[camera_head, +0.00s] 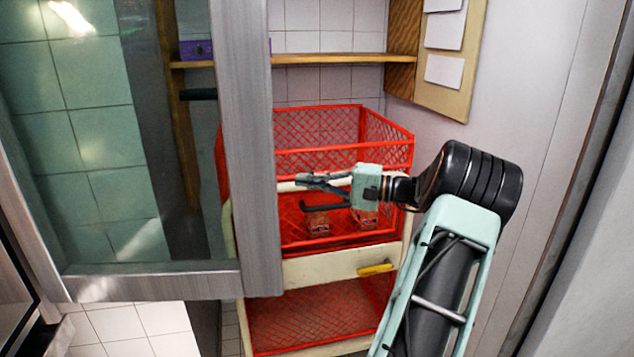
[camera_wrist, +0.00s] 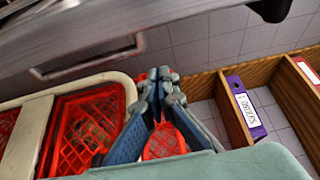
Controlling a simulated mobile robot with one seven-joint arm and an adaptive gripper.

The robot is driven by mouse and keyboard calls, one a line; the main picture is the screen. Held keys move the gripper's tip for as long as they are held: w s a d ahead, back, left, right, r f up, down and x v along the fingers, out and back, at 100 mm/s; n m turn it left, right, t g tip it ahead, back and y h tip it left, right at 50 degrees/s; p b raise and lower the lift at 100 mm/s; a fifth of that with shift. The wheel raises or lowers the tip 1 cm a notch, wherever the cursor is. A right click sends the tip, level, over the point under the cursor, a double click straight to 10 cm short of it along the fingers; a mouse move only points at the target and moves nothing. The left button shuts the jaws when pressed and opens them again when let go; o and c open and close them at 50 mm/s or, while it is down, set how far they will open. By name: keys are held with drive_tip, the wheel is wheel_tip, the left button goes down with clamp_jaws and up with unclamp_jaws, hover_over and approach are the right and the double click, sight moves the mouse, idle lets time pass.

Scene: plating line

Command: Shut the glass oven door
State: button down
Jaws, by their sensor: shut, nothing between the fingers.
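The glass oven door (camera_head: 252,150) stands open across the left of the head view, a tinted pane (camera_head: 85,130) in a brushed metal frame. In the wrist view a metal edge with a bar-like handle (camera_wrist: 90,62) crosses the upper left; it appears to belong to the door. My gripper (camera_head: 308,181) is shut and empty, to the right of the door's upright frame edge, in front of the red crate. It also shows in the wrist view (camera_wrist: 158,80), fingertips together. I see a gap between fingertips and frame in the head view.
A cart with a red mesh crate (camera_head: 385,150) on top and a lower red basket (camera_head: 315,315) stands beyond the door. A wooden shelf (camera_head: 330,58) and a purple binder (camera_wrist: 245,108) are behind. A wall (camera_head: 535,120) is close on the right.

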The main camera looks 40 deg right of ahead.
drive_tip(key=shift+w+a+p, duration=0.1)
drive_tip(key=shift+w+a, duration=0.1)
drive_tip(key=shift+a, duration=0.65)
drive_tip(key=shift+w+a+p, duration=0.15)
drive_tip(key=shift+a, duration=0.7)
drive_tip(key=shift+w+a+p, duration=0.1)
drive_tip(key=shift+w+a, duration=0.1)
drive_tip(key=shift+a, duration=0.65)
